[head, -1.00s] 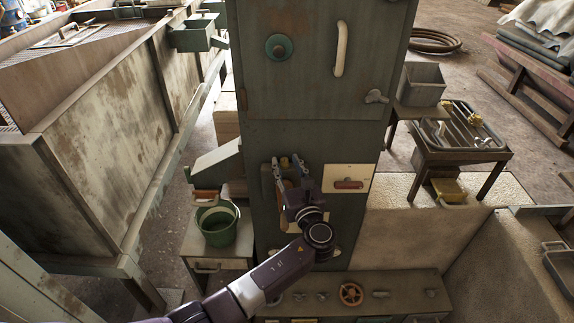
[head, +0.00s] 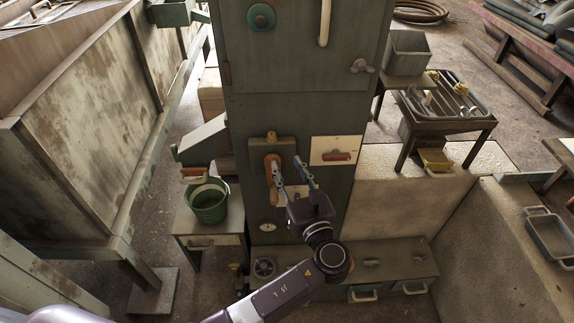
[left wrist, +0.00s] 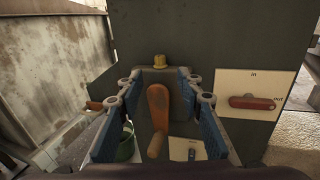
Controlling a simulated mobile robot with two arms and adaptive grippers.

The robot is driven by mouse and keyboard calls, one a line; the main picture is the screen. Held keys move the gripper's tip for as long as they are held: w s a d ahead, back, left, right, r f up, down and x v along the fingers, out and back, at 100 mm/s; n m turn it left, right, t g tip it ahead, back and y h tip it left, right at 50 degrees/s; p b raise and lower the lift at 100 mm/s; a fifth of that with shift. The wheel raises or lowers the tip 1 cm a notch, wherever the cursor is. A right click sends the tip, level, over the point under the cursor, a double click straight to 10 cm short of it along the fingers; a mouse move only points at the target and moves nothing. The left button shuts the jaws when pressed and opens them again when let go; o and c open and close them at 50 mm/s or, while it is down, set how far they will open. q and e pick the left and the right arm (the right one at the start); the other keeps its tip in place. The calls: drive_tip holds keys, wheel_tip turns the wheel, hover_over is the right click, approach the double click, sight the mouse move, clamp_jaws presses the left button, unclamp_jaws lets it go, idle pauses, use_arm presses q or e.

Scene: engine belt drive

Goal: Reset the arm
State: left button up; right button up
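My left gripper (head: 290,172) is open, in front of a dark green cabinet (head: 310,105). Its two fingers stand wide apart with nothing between the pads. An orange lever (head: 271,168) on a grey-green panel is just left of the fingers in the head view. In the left wrist view the lever (left wrist: 158,104) shows between the blue-padded fingers, beyond them, with a wooden grip (left wrist: 155,146) at its lower end. I see no clear contact. My right gripper is in neither view.
A yellow knob (head: 271,137) tops the lever panel. A cream plate marked in and out carries a red handle (left wrist: 253,102). A green bucket (head: 208,202) stands on a small table at left. A low ledge with handles lies below my arm.

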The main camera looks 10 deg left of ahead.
use_arm(q)
drive_tip(key=shift+f, duration=0.1)
idle(0.4)
drive_tip(key=s+a+f+n+g+h, duration=0.1)
drive_tip(key=s+f+n+g+h, duration=0.2)
drive_tip(key=f, duration=0.9)
drive_tip(key=s+a+f+n+g+h, duration=0.15)
drive_tip(key=s+f, duration=0.35)
drive_tip(key=f, duration=0.7)
drive_tip(key=s+a+f+n+g+h, duration=0.1)
drive_tip(key=s+a+f+n+g, duration=0.2)
drive_tip(key=f, duration=0.9)
drive_tip(key=s+a+f+n+g+h, duration=0.15)
drive_tip(key=s+f+n, duration=0.25)
drive_tip(key=s+f, duration=0.55)
drive_tip(key=s+f+n+g+h, duration=0.1)
drive_tip(key=s+f+n+g, duration=0.35)
drive_tip(key=s, duration=0.75)
drive_tip(key=s+a+f+n, duration=0.2)
drive_tip(key=s+n, duration=0.3)
drive_tip(key=s, duration=0.4)
drive_tip(key=s+a+f+n+h, duration=0.1)
drive_tip(key=s+a+f+n, duration=0.1)
drive_tip(key=s+f+n, duration=0.2)
drive_tip(key=s+n, duration=0.2)
drive_tip(key=s, duration=0.2)
drive_tip(key=shift+s+a+f+g+h, duration=0.15)
drive_tip(key=shift+s+f+g+h, duration=0.15)
drive_tip(key=shift+s+f+g, duration=0.1)
